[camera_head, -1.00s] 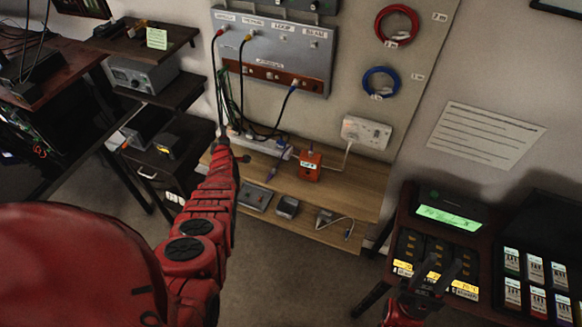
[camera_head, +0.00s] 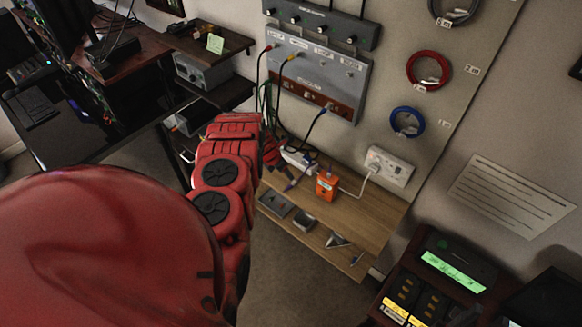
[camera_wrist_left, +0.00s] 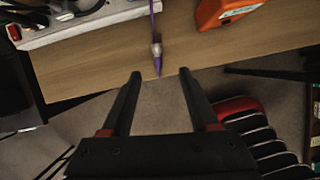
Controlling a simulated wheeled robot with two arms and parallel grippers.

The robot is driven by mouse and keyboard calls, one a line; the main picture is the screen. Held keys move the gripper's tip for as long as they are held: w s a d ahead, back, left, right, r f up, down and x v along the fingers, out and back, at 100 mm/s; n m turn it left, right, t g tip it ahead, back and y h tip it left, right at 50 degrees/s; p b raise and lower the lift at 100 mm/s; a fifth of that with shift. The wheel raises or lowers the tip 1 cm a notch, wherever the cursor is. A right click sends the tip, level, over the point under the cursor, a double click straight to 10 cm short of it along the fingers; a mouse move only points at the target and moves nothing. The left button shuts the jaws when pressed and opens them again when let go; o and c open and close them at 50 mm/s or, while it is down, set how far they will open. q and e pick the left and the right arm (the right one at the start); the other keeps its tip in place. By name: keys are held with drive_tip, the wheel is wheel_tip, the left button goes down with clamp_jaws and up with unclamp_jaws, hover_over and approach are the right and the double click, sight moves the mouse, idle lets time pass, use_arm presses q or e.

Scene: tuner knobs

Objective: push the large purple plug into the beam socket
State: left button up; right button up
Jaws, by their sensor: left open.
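The purple plug (camera_wrist_left: 157,58) hangs on a purple cable over the front edge of the wooden shelf, tip toward me, in the left wrist view. In the head view it is small beside the orange box (camera_head: 290,186). My left gripper (camera_wrist_left: 160,74) is open, its fingertips on either side of the line of the plug, just short of it and not holding it. In the head view my left arm mostly hides this gripper. The beam socket (camera_head: 348,73) is at the right end of the grey wall panel (camera_head: 318,70).
The orange box (camera_head: 327,186) and a white power strip (camera_head: 298,158) flank the plug on the wooden shelf (camera_head: 375,210). Other cables, one blue-ended, hang from the panel. A lower shelf holds small tools. A dark unit with a green display (camera_head: 453,270) stands right.

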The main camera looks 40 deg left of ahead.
sight(294, 181)
use_arm(q)
drive_tip(key=b+x, duration=0.4)
drive_tip(key=x, duration=0.2)
drive_tip(key=shift+w+f, duration=0.2)
drive_tip(key=shift+f, duration=0.1)
drive_tip(key=shift+w+d+f+b, duration=0.1)
drive_tip(key=shift+w+f+b, duration=0.1)
drive_tip(key=shift+b, duration=0.35)
drive_tip(key=b+x, duration=0.2)
drive_tip(key=b, duration=0.2)
drive_tip(key=b+x, duration=0.2)
drive_tip(key=b, duration=0.1)
drive_tip(key=shift+w+a+f+b, duration=0.3)
drive_tip(key=shift+b, duration=0.05)
drive_tip(key=shift+w+b, duration=0.1)
drive_tip(key=shift+b, duration=0.2)
